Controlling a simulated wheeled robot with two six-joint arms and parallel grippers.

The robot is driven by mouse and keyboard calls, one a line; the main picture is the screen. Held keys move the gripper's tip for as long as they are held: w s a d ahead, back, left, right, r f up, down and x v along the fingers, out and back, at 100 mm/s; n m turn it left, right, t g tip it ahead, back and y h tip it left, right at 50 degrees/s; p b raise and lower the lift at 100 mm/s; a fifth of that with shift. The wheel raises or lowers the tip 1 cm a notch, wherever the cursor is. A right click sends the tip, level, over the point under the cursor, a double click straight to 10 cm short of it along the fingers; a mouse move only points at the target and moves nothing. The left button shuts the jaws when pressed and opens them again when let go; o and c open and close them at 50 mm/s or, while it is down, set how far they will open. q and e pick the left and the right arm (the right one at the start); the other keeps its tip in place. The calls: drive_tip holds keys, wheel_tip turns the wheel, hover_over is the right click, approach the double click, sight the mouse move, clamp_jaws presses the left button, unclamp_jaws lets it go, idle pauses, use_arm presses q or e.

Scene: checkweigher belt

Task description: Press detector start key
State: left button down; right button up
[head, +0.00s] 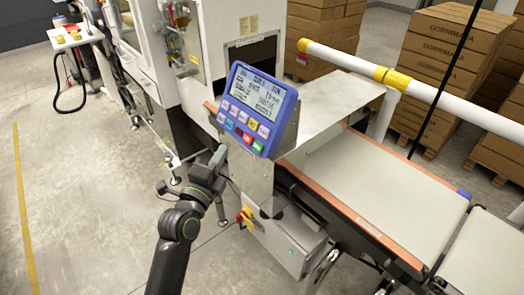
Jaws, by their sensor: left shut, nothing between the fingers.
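The detector's control panel (256,108) is a blue-framed box with a lit screen (257,92) and rows of small coloured keys under it. A green key (258,146) sits at the bottom right of the keypad, with a red key (247,138) to its left. The key labels are too small to read. My left gripper (221,153) is shut and empty, just left of and below the panel's lower left corner. It appears apart from the keys. My right gripper is not in view.
A conveyor belt (375,190) runs toward the lower right. Below the panel is a grey box (290,240) with a red and yellow switch (246,216). A white and yellow rail (440,92) crosses behind the belt, before stacked cartons (445,55). The floor at left is open.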

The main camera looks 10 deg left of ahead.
sight(258, 147)
use_arm(q)
drive_tip(key=shift+s+d+r, duration=0.1)
drive_tip(key=shift+d+r, duration=0.05)
drive_tip(key=shift+r, duration=0.35)
drive_tip(key=shift+f, duration=0.1)
drive_tip(key=w+d+f+b, duration=0.3)
drive_tip(key=w+d+f, duration=0.1)
drive_tip(key=w, duration=0.2)
drive_tip(key=shift+w+d, duration=0.15)
drive_tip(key=shift+d, duration=0.25)
idle(1.8)
drive_tip(key=shift+w+d+f+b, duration=0.15)
drive_tip(key=shift+w+d+b, duration=0.1)
drive_tip(key=shift+b, duration=0.35)
